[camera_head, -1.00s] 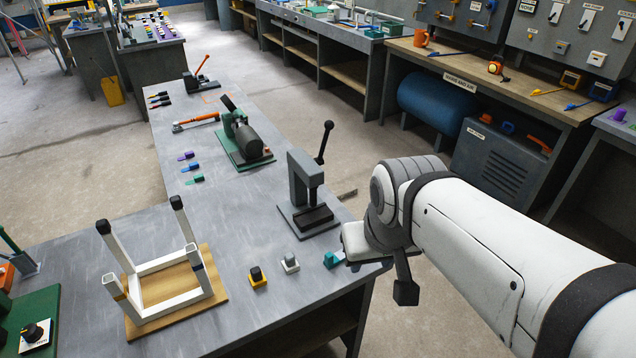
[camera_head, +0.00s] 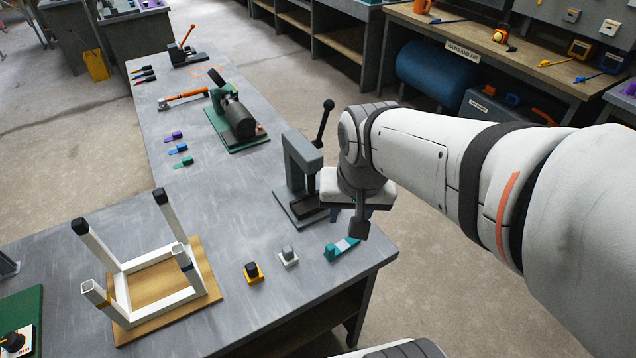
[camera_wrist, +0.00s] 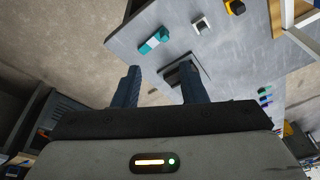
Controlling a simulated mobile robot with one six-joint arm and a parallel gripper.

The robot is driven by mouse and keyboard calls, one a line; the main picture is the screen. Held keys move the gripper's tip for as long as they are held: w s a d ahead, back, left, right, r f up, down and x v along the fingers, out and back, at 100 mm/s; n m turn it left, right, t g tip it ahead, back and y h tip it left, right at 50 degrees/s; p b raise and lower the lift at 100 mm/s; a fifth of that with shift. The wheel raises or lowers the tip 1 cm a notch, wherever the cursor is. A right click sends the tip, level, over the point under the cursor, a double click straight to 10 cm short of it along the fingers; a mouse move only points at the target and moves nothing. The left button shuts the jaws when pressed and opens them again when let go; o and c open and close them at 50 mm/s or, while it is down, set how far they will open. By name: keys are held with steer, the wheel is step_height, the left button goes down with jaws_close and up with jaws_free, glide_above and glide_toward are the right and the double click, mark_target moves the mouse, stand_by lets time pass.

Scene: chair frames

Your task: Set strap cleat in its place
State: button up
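A teal piece with a pale middle (camera_head: 342,248), which may be the strap cleat, lies near the table's right corner; it also shows in the wrist view (camera_wrist: 154,41). My gripper (camera_head: 352,217) is above and just behind it, beside the black-handled press. In the wrist view my gripper's two fingers (camera_wrist: 160,84) are wide apart with nothing between them. A white upturned chair frame (camera_head: 150,262) stands on a wooden board (camera_head: 160,288) at the left. Its two rear legs have black caps; the front legs show an orange and a dark blue band.
A grey block (camera_head: 289,256) and a yellow-based black block (camera_head: 253,272) sit left of the teal piece. The grey press (camera_head: 300,185) stands close behind, partly hidden by my arm. A green-based machine (camera_head: 235,122) is farther back. The table between frame and press is mostly clear.

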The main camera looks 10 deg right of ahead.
steer(key=w+f+m+g+b, duration=0.25)
steer(key=w+f+m, duration=0.4)
steer(key=f, duration=0.35)
steer(key=m+b, duration=0.2)
steer(key=m, duration=0.2)
glide_above(330, 246)
step_height(330, 246, down, 8)
steer(key=shift+s, duration=0.1)
step_height(330, 246, down, 8)
steer(key=b, duration=0.5)
steer(key=shift+r+b, duration=0.2)
steer(key=shift+b, duration=0.2)
steer(key=shift+r, duration=0.2)
steer(key=shift+c, duration=0.9)
jaws_close()
